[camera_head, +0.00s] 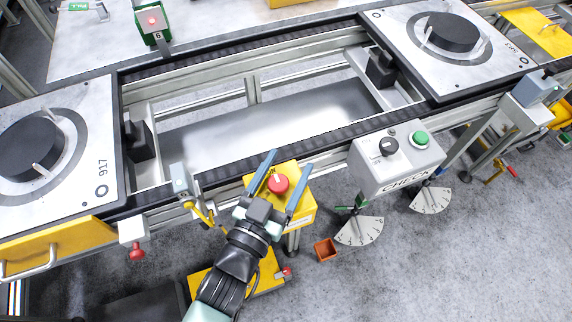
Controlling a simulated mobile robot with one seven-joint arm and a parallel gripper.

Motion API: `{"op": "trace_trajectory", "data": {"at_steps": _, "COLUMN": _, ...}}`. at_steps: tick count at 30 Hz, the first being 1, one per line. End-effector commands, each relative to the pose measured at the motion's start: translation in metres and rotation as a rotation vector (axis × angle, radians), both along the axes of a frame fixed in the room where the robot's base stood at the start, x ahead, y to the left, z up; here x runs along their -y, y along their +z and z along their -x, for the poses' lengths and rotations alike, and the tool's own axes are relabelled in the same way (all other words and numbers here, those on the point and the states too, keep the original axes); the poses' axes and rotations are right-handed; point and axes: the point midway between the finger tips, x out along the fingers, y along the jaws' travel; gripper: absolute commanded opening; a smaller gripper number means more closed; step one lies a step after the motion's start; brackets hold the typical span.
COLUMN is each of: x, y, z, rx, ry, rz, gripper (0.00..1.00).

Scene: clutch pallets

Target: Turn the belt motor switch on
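A yellow box (296,216) is mounted at the near rail of the conveyor. On its top is a red round rotary knob (278,184) with a pale mark, which looks like the motor switch. My gripper (283,175) reaches up from the bottom of the picture over this box. Its two blue fingers are spread apart, one left and one right of the red knob. They do not appear to touch it. The lettering on the box is too small to read, and the knob's on or off setting cannot be told.
A white CHECK box (396,163) with a black knob (388,147) and a green button (420,138) stands right of the yellow box. Pallets lie on the belt at left (84,105) and right (493,62). A small sensor post (180,184) stands left of my gripper. An orange bin (325,250) is below.

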Motion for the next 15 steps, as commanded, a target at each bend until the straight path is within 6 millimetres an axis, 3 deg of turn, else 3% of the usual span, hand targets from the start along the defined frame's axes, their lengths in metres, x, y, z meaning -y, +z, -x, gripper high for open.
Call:
{"op": "trace_trajectory", "data": {"at_steps": 10, "x": -0.002, "y": 0.000, "z": 0.002, "rx": 0.001, "ry": 0.001, "rz": 0.000, "gripper": 0.77}}
{"op": "trace_trajectory", "data": {"at_steps": 15, "x": -0.013, "y": -0.001, "z": 0.021, "rx": 0.000, "ry": 0.004, "rz": -0.002, "gripper": 0.77}}
